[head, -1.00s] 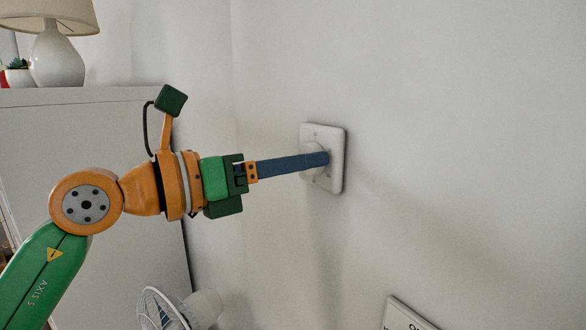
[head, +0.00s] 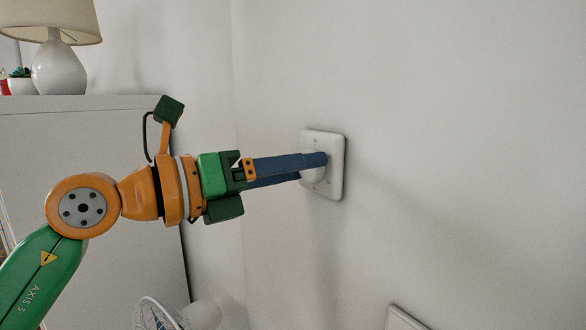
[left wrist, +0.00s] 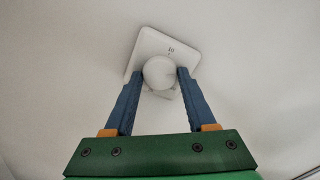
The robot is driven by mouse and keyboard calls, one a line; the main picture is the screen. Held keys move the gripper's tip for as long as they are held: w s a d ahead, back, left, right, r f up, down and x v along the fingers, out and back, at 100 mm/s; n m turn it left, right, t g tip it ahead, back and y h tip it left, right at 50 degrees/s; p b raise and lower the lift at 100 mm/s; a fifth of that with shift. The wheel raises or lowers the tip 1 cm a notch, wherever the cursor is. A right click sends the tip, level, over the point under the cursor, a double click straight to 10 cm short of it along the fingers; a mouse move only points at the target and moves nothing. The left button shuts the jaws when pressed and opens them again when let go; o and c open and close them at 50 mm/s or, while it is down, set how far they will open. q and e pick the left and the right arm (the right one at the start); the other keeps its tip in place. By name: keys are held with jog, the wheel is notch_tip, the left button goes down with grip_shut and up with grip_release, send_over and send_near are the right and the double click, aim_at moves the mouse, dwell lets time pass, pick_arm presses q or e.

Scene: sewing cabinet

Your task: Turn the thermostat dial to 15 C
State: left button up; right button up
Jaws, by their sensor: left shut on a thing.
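The thermostat is a white square plate (head: 337,165) on the wall with a round white dial (head: 314,175). My left gripper (head: 314,166) reaches it from the left, its two blue fingers shut on the dial from opposite sides. In the left wrist view the dial (left wrist: 159,73) sits between the fingertips, and the plate (left wrist: 148,44) looks slightly tilted behind it. A small dark mark shows on the plate just above the dial, too small to read surely. The fingers hide part of the dial, and its setting cannot be told. My right gripper is not in view.
A pale cabinet (head: 90,190) stands at the left with a lamp (head: 58,65) and a small potted plant (head: 21,82) on top. A fan (head: 160,315) is at the bottom left. A white framed sign (head: 402,318) shows at the bottom. The wall around the thermostat is clear.

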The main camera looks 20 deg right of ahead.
pick_arm(q)
jog(key=o, duration=1.1)
jog(key=shift+r, duration=0.25)
jog(key=shift+o, duration=1.4)
jog(key=shift+f, duration=0.15)
